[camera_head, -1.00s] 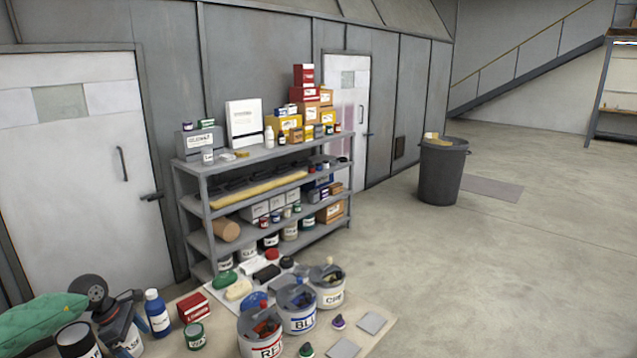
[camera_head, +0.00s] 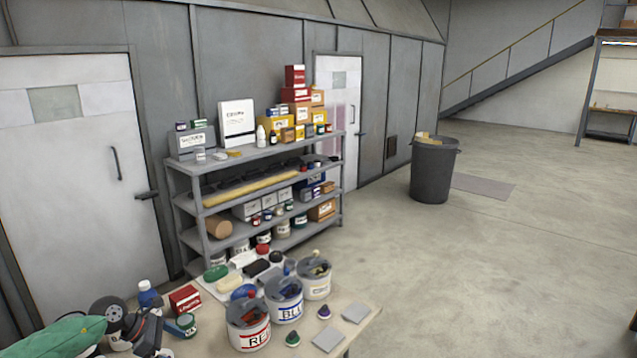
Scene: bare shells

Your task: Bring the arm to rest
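The table (camera_head: 352,308) bears cans marked red (camera_head: 250,338) and blue (camera_head: 287,311), a third can (camera_head: 315,284), grey squares and a red box (camera_head: 185,299). A loaded shelf (camera_head: 210,243) stands behind. A bin (camera_head: 433,174) stands right; floor (camera_head: 500,270) there is clear.

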